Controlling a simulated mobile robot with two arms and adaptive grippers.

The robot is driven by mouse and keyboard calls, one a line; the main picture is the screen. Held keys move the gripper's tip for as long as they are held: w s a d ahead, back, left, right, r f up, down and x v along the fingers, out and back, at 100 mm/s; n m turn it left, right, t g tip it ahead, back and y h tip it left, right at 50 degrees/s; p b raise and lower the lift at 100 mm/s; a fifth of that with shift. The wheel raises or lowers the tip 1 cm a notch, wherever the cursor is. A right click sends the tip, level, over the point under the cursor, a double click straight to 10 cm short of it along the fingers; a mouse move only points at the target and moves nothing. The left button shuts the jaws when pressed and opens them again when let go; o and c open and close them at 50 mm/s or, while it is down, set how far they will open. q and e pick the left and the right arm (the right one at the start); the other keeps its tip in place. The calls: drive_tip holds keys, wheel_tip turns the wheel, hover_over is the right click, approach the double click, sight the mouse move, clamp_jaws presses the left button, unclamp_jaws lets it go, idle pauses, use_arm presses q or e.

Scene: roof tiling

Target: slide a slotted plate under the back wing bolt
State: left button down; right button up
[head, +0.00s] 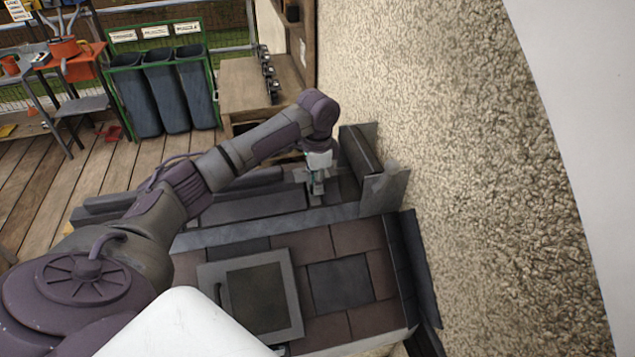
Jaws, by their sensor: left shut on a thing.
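My left gripper (317,188) is at the end of the left arm, pointing down near the far end of the small tiled roof. It is shut on a small grey part between its fingers. The part is too small and too covered to tell its shape, so I cannot tell whether it is the slotted plate. The back wing bolt cannot be made out; the gripper and arm cover part of that area. My right gripper is not in view.
The roof has brown and dark tiles (345,283) and a framed roof window (256,297). Grey metal flashing (384,190) stands beside a rough wall (450,160) on the right. Behind are a wooden bench (246,88), bins (163,90) and an orange-topped stand (75,62).

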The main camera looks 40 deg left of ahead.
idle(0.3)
use_arm(q)
drive_tip(key=c, duration=1.1)
unclamp_jaws()
drive_tip(key=shift+r, duration=0.15)
drive_tip(key=shift+r+p, duration=0.5)
drive_tip(key=shift+r, duration=2.4)
drive_tip(key=shift+f, duration=0.1)
